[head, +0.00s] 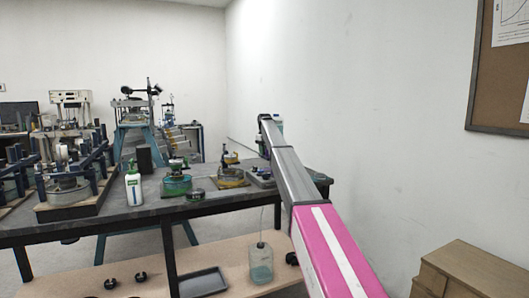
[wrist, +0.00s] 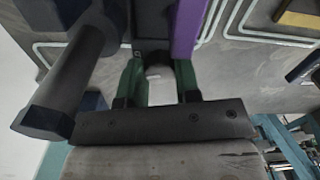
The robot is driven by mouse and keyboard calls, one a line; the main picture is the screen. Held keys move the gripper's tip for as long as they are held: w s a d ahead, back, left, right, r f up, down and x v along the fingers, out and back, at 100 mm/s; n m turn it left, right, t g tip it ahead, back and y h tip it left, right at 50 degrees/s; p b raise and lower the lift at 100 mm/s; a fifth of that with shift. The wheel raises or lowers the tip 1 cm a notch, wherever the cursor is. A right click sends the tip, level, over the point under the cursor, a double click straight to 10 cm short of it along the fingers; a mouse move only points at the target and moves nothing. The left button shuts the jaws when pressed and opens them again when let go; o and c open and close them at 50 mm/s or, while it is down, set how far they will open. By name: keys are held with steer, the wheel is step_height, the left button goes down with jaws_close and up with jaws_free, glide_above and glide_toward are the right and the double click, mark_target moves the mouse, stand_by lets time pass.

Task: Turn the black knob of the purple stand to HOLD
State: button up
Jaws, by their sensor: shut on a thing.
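In the wrist view, the purple stand (wrist: 187,30) shows as an upright purple part at the top, right of centre. My gripper (wrist: 159,75) has two green fingers below it, shut on the black knob (wrist: 156,60). The knob is a dark, partly hidden form between the fingers, with a small pale patch near it. No HOLD marking can be read, so I cannot tell the knob's setting. In the head view, my arm reaches to the right end of the dark bench, and the gripper and knob cannot be made out there.
The dark bench (head: 150,212) carries a white bottle with green (head: 133,188), a green-based device (head: 176,184) and a yellow-based device (head: 229,180). A lower shelf holds a dark tray (head: 203,282) and a glass jar (head: 260,265). A wall stands close on the right.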

steer(key=o, duration=0.6)
steer(key=shift+o, duration=0.2)
steer(key=shift+r, duration=0.1)
step_height(320, 180, up, 11)
steer(key=shift+f, duration=0.2)
